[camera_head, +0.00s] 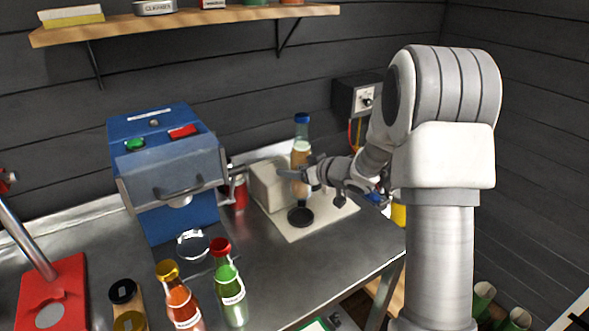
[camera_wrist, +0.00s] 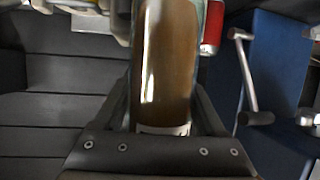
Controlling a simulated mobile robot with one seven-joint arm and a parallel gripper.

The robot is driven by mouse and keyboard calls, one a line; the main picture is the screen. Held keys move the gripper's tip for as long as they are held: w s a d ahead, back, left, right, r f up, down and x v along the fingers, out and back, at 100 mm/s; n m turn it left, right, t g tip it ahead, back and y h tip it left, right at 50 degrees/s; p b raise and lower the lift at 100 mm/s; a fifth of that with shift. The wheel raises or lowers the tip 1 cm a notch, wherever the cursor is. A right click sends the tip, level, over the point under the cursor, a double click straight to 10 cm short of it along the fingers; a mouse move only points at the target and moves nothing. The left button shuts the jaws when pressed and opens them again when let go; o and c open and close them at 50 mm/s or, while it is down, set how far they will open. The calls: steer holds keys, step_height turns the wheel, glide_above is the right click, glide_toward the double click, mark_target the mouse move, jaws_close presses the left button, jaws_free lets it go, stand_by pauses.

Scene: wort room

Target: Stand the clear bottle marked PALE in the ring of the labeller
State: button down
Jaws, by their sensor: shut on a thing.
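The clear bottle (camera_head: 300,158) has a blue cap, a pale neck band and amber-brown contents. It is upright in my gripper (camera_head: 307,176), just behind and above a black round pad; I cannot tell whether its base touches anything. In the wrist view, the bottle's brown body (camera_wrist: 167,60) fills the space between the jaws, with a pale label edge low down. The word PALE is not readable. A shiny metal ring (camera_head: 192,246) lies in front of the blue machine (camera_head: 165,165), which has a handle and green and red buttons. I see no writing naming it the labeller.
The black pad (camera_head: 300,216) is on a beige plate beside a beige block. An orange bottle (camera_head: 179,300) and a green bottle (camera_head: 229,290) stand in front of the ring. A red can (camera_head: 240,192) stands between the machine and block. A red-based stand (camera_head: 52,295) is far left.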

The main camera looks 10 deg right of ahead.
steer(key=b, duration=0.5)
glide_above(285, 193)
steer(key=s+d, duration=0.2)
steer(key=s, duration=0.1)
steer(key=shift+w+d+f, duration=0.1)
steer(key=shift+f, duration=1.2)
steer(key=shift+w+f, duration=0.1)
steer(key=shift+f, duration=1.15)
steer(key=shift+s+f+b, duration=0.15)
steer(key=shift+f+b, duration=0.15)
steer(key=shift+b, duration=0.05)
steer(key=shift+s+f, duration=0.1)
steer(key=shift+f, duration=0.1)
steer(key=shift+s+a+f, duration=0.1)
steer(key=shift+a+f, duration=0.05)
steer(key=shift+f, duration=0.25)
steer(key=shift+s+a+f, duration=0.1)
steer(key=shift+f, duration=0.3)
steer(key=shift+w+f, duration=0.15)
steer(key=shift+f, duration=0.1)
steer(key=shift+w+f, duration=0.1)
steer(key=shift+d+f, duration=0.1)
